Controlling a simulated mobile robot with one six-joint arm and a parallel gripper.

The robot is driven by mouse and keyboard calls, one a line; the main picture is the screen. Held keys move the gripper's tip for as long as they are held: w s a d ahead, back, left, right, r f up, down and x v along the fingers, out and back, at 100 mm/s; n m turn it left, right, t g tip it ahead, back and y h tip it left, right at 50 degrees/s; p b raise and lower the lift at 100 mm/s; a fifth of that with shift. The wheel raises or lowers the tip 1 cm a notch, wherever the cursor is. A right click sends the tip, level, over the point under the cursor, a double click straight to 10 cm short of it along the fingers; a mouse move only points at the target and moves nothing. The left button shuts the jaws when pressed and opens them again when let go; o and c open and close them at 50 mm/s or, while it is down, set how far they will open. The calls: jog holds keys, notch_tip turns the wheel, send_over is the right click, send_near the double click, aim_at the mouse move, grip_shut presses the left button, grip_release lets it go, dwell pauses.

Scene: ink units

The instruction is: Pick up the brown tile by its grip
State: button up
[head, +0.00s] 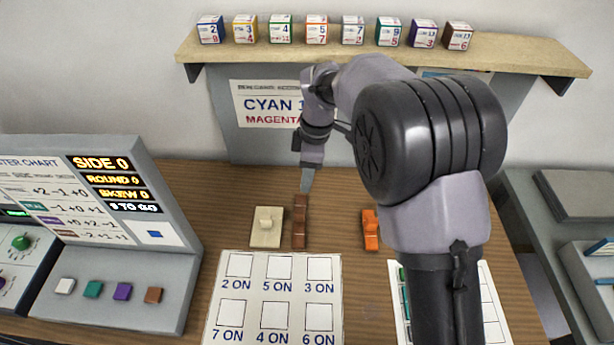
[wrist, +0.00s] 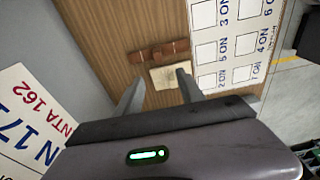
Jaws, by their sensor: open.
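The brown tile (head: 299,236) lies on the wooden table, a narrow block with a raised grip, just right of the cream tile (head: 257,240). In the wrist view the brown tile (wrist: 145,56) lies beyond my fingertips, and the cream tile (wrist: 172,82) lies nearer, partly between the fingers. My gripper (head: 307,182) is above the table at the far end of the brown tile and overlaps it slightly in the head view. In the wrist view my gripper (wrist: 161,77) is open, with nothing held between its fingers.
An orange tile (head: 370,230) lies to the right. A white card with squares (head: 262,290) lies in front. A console (head: 125,285) stands left. A shelf (head: 500,50) with several numbered cubes is at the back. Bare table lies between the brown and orange tiles.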

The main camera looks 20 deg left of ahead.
jog(key=b, duration=0.4)
send_over(299, 211)
jog(key=f, duration=0.8)
jog(key=d+f, duration=0.1)
jog(key=f, duration=0.3)
jog(key=shift+s+f, duration=0.1)
jog(key=shift+s, duration=0.2)
jog(key=f, duration=0.2)
jog(key=f+b, duration=0.1)
jog(key=a+f, duration=0.1)
jog(key=f, duration=0.1)
jog(key=shift+w+f+b, duration=0.3)
jog(key=shift+f+b, duration=0.05)
jog(key=shift+r, duration=0.1)
grip_shut()
